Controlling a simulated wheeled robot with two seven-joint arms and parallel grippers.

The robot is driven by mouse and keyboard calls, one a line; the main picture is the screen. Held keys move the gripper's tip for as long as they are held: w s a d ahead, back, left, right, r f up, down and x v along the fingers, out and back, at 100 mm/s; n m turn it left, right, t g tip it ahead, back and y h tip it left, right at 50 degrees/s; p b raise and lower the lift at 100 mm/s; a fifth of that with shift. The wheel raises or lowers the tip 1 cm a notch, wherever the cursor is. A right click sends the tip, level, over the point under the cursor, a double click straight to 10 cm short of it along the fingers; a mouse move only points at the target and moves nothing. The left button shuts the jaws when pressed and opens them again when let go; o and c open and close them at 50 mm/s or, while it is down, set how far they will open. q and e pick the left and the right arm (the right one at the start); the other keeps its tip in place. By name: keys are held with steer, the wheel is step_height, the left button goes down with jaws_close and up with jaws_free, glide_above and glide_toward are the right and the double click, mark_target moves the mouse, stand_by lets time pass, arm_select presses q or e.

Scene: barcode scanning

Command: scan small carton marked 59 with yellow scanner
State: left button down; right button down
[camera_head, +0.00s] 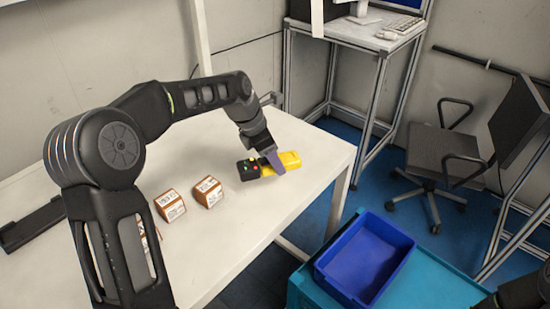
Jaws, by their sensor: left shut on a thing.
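The yellow scanner (289,160) is near the right end of the white table, its black end with coloured buttons pointing left. My left gripper (273,160) is shut on the scanner from above. I cannot tell whether the scanner touches the table. Two small brown-and-white cartons stand left of it: one carton (208,191) nearer the scanner and another carton (170,205) further left. A third carton (150,238) is mostly hidden behind my left arm. The print on them is too small to read, so I cannot tell which is marked 59. My right gripper is not in view.
The white table (245,215) is clear between the cartons and its right edge. A black stand (32,224) lies at its left. A blue bin (365,258) sits on a teal surface at lower right. A black office chair (445,150) and a desk (350,32) stand behind.

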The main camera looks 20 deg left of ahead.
mark_target(281, 158)
arm_select(q)
step_height(281, 158, down, 7)
steer(key=b, duration=0.6)
steer(key=shift+r, duration=0.15)
step_height(281, 158, up, 11)
steer(key=p, duration=0.9)
steer(key=shift+r, duration=0.5)
steer(key=shift+f, duration=0.1)
